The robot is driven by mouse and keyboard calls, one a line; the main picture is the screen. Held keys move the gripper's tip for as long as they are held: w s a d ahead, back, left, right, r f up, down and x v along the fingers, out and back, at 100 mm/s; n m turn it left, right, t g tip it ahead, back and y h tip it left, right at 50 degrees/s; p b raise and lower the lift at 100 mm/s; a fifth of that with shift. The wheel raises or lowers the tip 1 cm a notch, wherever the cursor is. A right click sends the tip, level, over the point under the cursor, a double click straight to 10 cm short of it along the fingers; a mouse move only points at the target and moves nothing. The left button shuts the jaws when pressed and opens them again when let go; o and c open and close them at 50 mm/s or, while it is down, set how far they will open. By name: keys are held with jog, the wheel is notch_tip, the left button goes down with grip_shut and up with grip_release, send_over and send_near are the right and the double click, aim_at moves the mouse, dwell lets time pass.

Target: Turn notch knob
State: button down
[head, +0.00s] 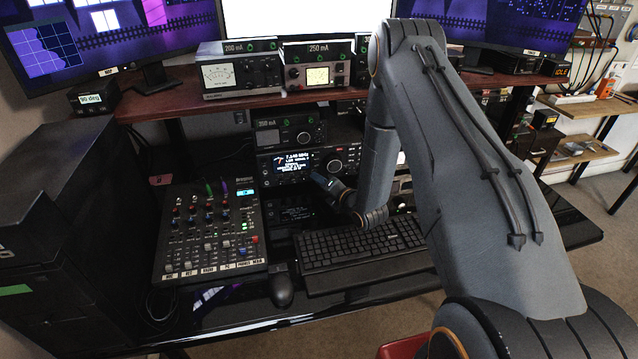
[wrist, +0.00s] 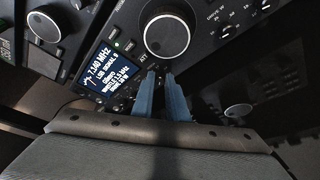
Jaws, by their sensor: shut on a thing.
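The radio with a lit screen reading 7,140 MHz (head: 292,163) stands on the desk below the shelf. Its screen (wrist: 102,72) and large tuning dial (wrist: 167,35) also show in the wrist view. My gripper (wrist: 160,76) has its two blue fingers against the lower front of the radio, just below the large dial and right of the screen. The fingertips are close together, shut on a small knob that they mostly hide. I cannot read its label. In the head view my gripper (head: 320,179) reaches the radio front from the right.
A mixer (head: 208,228) lies on the desk at the left. A keyboard (head: 360,251) and a mouse (head: 281,291) lie in front of the radio. Meter boxes (head: 242,70) stand on the shelf (head: 152,93) above. Another radio unit (head: 288,133) sits on top of the lit one.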

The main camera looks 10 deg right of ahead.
jog(key=shift+m, duration=0.5)
jog(key=c, duration=1.7)
grip_release()
jog(key=shift+c, duration=0.2)
jog(key=shift+s+d+b, duration=0.1)
jog(key=shift+b, duration=0.2)
jog(key=shift+b+v, duration=0.9)
jog(key=shift+v, duration=2.9)
jog(key=shift+f, duration=0.1)
